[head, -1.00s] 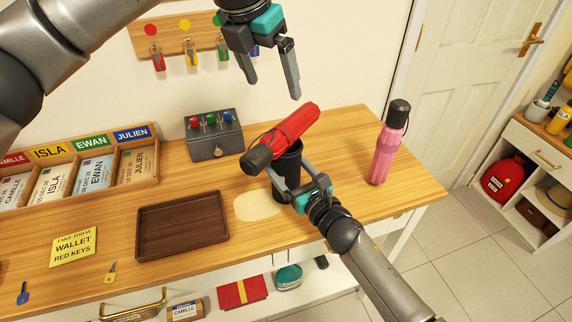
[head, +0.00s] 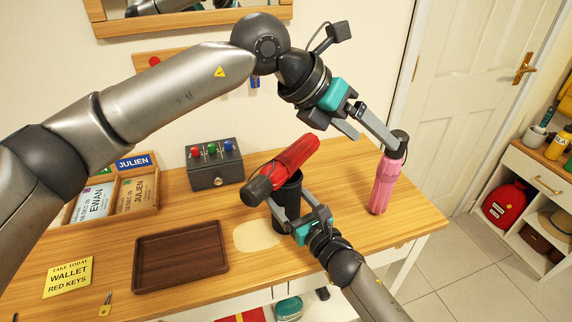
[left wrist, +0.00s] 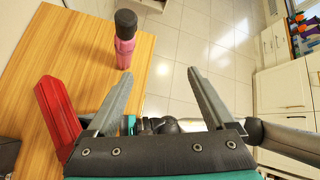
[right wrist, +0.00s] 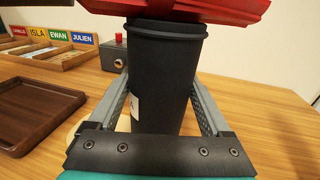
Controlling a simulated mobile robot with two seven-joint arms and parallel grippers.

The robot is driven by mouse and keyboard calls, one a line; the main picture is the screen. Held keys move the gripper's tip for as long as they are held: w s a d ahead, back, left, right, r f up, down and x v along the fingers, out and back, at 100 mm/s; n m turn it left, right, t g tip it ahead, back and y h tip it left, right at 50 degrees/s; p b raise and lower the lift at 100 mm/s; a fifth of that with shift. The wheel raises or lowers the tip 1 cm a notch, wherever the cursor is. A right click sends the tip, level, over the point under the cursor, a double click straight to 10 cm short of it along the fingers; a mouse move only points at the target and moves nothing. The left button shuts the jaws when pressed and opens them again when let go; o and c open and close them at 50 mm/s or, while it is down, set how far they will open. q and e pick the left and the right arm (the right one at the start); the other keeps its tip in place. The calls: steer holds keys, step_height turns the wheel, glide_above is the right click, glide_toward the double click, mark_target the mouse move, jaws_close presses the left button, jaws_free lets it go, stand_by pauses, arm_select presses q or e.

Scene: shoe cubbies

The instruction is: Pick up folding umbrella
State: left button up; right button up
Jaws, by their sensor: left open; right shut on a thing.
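The red folding umbrella (head: 297,153) with a dark end lies tilted across the top of a black cup (head: 287,191) in the head view. Its red side shows at the left of the left wrist view (left wrist: 57,112) and across the top of the right wrist view (right wrist: 190,8). My right gripper (head: 289,207) is shut on the black cup, one finger on each side, below the umbrella. My left gripper (head: 376,138) is open and empty, above and right of the umbrella. In the head view, one of its fingers overlaps the pink bottle's cap; I cannot tell if they touch.
The pink bottle (head: 382,185) stands upright near the table's right end. A dark brown tray (head: 181,255) lies left of the cup, and a grey box with coloured knobs (head: 214,163) stands behind. A label rack (head: 140,190) is at left.

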arm_select(q)
steer(key=s+d+r+n+t+h, duration=0.4)
steer(key=s+d+r+h, duration=0.2)
steer(key=d+r+h, duration=0.5)
steer(key=n+t+y, duration=1.3)
steer(key=n+y, duration=1.1)
steer(key=n, duration=0.4)
glide_above(268, 192)
steer(key=s+d, duration=0.1)
steer(key=d, duration=0.6)
step_height(268, 192, down, 14)
steer(key=r, duration=0.1)
steer(key=s+a+f+n+g+y, duration=0.2)
steer(key=s+a+f+g, duration=0.25)
steer(key=f, duration=0.35)
steer(key=shift+g, duration=0.55)
steer(key=x, duration=0.6)
steer(key=shift+w+a+f, duration=0.1)
steer(key=shift+a, duration=0.05)
steer(key=x, duration=0.5)
steer(key=shift+w+a, duration=0.1)
steer(key=shift+a, duration=0.15)
steer(key=shift+c, duration=0.4)
